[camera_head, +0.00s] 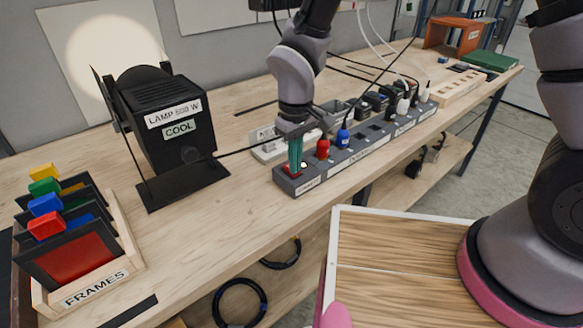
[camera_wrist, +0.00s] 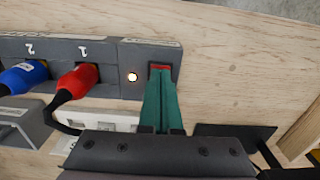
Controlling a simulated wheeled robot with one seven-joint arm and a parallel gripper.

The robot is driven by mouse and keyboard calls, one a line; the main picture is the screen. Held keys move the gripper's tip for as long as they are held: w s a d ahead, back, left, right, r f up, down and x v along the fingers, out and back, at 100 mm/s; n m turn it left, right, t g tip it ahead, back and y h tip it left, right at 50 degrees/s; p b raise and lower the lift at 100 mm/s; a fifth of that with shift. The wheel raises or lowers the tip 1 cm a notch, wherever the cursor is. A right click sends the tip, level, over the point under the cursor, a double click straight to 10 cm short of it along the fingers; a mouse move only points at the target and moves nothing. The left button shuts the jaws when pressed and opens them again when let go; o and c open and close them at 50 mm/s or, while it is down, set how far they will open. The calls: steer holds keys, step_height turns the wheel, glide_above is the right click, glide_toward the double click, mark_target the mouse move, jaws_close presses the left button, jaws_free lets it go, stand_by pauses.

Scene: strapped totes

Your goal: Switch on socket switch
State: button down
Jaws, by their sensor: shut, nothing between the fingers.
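The grey socket strip (camera_head: 352,158) lies along the front of the workbench, and its end also shows in the wrist view (camera_wrist: 131,55). Its red socket switch (camera_wrist: 160,67) is at the end, mostly covered by my fingertips. My gripper (camera_head: 294,167) is shut and empty, its green fingers pointing down at the switch and apparently touching it. How far the switch is tilted is hidden. A small round indicator (camera_wrist: 132,77) beside the switch glows warm white. A red plug (camera_wrist: 78,80) and a blue plug (camera_wrist: 23,76) sit in sockets 1 and 2.
A wooden rack (camera_head: 95,291) of coloured frames is at the front left. More plugs and cables crowd the strip's right part.

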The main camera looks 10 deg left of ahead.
step_height(320, 180, up, 7)
stand_by(0.8)
steer(key=w+d+r+m+t+y, duration=0.1)
steer(key=w+d+r+m, duration=0.25)
steer(key=d+r, duration=0.5)
steer(key=w+d+r+m+t+y, duration=0.1)
steer(key=w+d+r+m+t, duration=0.15)
steer(key=w+d+r, duration=0.45)
steer(key=s+d+r+m+t, duration=0.2)
steer(key=s+d+r+m, duration=0.2)
steer(key=d, duration=0.5)
steer(key=s+d+r+m+t, duration=0.1)
steer(key=s+d+r+m, duration=0.3)
steer(key=d+r, duration=0.3)
steer(key=shift+s+d+r+t, duration=0.4)
steer(key=shift+s+d, duration=0.35)
steer(key=shift+d, duration=0.45)
